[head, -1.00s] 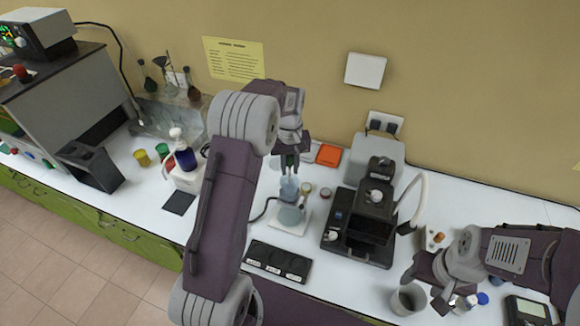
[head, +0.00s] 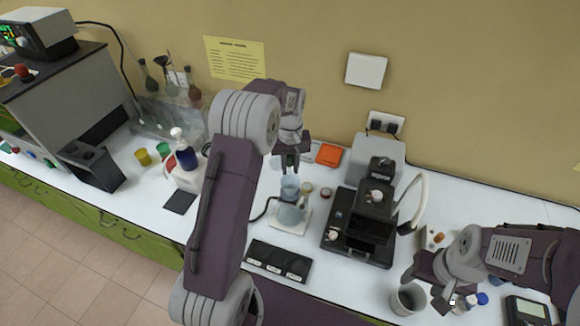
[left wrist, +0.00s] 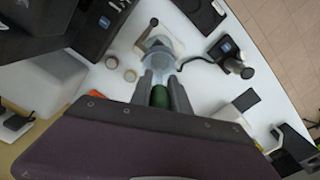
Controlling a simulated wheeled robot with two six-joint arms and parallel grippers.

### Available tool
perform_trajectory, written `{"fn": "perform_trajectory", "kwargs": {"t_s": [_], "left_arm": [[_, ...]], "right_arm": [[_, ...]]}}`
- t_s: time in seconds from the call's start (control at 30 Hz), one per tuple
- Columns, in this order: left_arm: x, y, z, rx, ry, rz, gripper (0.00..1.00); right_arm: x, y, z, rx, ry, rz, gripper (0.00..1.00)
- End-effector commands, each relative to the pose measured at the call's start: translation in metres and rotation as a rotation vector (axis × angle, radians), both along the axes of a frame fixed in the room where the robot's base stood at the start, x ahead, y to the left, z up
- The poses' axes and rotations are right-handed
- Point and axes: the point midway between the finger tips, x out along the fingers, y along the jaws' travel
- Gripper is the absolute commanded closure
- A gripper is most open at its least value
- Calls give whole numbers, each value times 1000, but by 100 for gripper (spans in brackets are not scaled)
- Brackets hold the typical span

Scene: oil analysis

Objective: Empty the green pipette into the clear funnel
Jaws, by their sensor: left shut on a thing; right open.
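My left gripper (head: 290,162) is shut on the green pipette, pointing down just above the clear funnel (head: 290,188). In the left wrist view the pipette's green bulb (left wrist: 159,96) sits between the fingers. The pipette's lower end is hidden in that view. The funnel also shows in the left wrist view (left wrist: 152,68), just beyond the fingertips. It stands on a flask (head: 290,215) with pale blue contents. I cannot tell whether the pipette tip is inside the funnel. My right gripper (head: 426,290) is open at the lower right, near a grey beaker (head: 408,300).
A black instrument (head: 358,232) stands right of the flask, with a black three-part panel (head: 279,262) in front. Two small round jars (head: 316,192) are close to the funnel's right. A white wash bottle (head: 183,165) and yellow cups (head: 143,157) stand left.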

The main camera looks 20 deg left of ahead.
Motion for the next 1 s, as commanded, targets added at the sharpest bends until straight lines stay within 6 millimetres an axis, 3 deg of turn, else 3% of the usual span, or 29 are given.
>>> {"fn": "perform_trajectory", "kwargs": {"t_s": [0.57, 1.0], "left_arm": [[0, 0, 0, 0, 0, 0, 100], [0, 0, 25, 0, 0, 0, 100]], "right_arm": [[0, 0, 1, 0, 0, 0, 45], [0, 0, 26, 0, 0, 0, 45]]}}
